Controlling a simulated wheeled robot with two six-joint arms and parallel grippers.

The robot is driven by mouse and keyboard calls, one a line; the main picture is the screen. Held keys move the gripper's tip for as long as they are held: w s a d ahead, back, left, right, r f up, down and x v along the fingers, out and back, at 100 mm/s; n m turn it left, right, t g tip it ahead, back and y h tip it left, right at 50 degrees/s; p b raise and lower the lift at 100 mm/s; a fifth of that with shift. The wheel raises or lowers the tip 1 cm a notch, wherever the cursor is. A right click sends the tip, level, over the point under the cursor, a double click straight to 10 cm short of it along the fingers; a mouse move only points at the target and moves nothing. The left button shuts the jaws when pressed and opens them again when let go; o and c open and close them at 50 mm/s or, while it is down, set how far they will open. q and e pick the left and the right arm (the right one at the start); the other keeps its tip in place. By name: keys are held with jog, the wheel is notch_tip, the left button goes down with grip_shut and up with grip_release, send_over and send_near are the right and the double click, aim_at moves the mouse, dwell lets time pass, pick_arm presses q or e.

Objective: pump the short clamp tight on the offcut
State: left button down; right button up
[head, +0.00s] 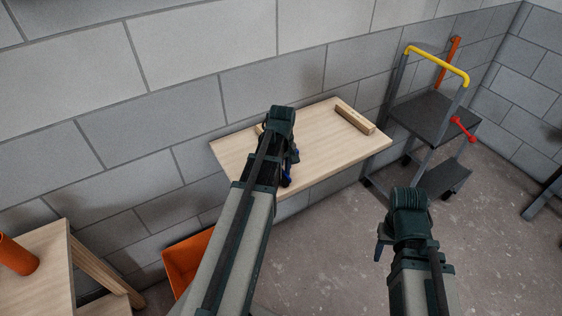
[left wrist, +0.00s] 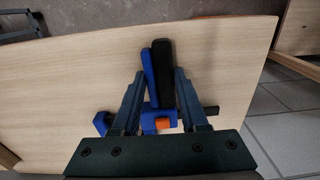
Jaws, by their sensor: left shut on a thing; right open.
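The short clamp (left wrist: 158,118) has blue and black parts with an orange piece. It lies between the fingers of my left gripper (left wrist: 160,88), which is shut on it over the table. In the head view my left wrist hides most of the clamp; only small blue bits show beside it. A short wooden block (head: 355,118) lies near the table's far right end. A bit of pale wood (head: 259,129) peeks out behind my left wrist; I cannot tell which piece is the offcut or whether the clamp touches it. My right gripper (head: 382,245) is open and empty, right of the table's front edge.
The pale wooden table (head: 318,170) stands against a grey block wall, its middle right clear. A grey cart (head: 432,118) with a yellow handle stands to the right. An orange bin (head: 180,262) and a wooden bench (head: 42,262) with an orange cylinder (head: 17,256) are at left.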

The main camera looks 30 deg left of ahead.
pick_arm(q)
jog(key=shift+c, duration=1.2)
grip_release()
jog(key=shift+w, duration=0.1)
jog(key=shift+w+d, duration=0.15)
jog(key=shift+w, duration=0.05)
jog(key=shift+w+d, duration=0.1)
jog(key=shift+s, duration=0.25)
jog(key=shift+r, duration=0.1)
notch_tip(320, 180, up, 7)
jog(key=p, duration=0.7)
